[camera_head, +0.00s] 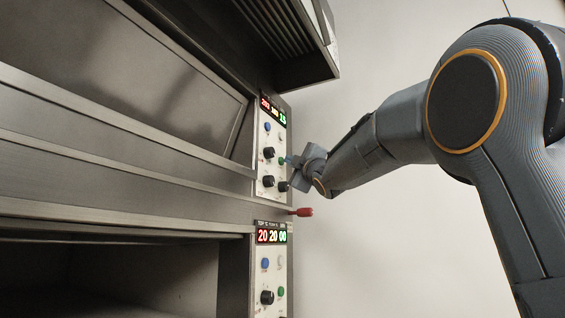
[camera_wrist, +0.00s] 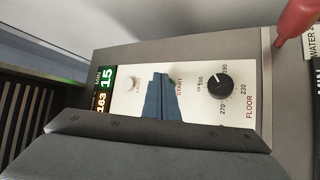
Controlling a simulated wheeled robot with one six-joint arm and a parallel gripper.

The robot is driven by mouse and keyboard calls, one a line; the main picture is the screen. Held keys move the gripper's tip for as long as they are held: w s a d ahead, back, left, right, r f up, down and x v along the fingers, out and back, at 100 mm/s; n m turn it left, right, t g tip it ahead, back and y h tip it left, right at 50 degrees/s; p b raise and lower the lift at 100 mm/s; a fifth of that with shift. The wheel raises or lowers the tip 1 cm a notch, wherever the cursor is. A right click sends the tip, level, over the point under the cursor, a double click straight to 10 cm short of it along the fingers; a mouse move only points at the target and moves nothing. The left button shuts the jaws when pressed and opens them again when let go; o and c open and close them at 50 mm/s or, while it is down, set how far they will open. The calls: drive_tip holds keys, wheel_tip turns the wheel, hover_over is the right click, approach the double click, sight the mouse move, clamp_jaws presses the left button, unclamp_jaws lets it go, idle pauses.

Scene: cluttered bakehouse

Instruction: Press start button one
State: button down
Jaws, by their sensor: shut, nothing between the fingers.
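The upper oven control panel (camera_head: 274,140) has a lit display, a blue button, black knobs and a green button (camera_head: 282,161). My gripper (camera_head: 289,160) is shut and empty, with its tips right at that green button. I cannot tell whether they touch it. In the wrist view my blue-grey fingers (camera_wrist: 161,80) lie closed over the panel (camera_wrist: 200,112), beside the printed word START (camera_wrist: 180,84). The button there is hidden behind them. The lower panel (camera_head: 282,270) has its own green button (camera_head: 281,291), well away from my gripper.
A black FLOOR knob (camera_wrist: 220,85) is right of my fingers in the wrist view, and a white button (camera_wrist: 131,84) is left. A red handle (camera_head: 302,211) sticks out between the two panels. A vented metal hood (camera_head: 285,35) overhangs above. The pale wall area at right is open.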

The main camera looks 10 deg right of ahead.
drive_tip(key=shift+s+d, duration=0.35)
drive_tip(key=shift+d, duration=0.1)
drive_tip(key=s+d, duration=0.1)
drive_tip(key=d, duration=0.1)
drive_tip(key=s+d+p, duration=0.1)
drive_tip(key=s+d, duration=0.1)
idle(0.5)
drive_tip(key=shift+f, duration=0.1)
idle(0.6)
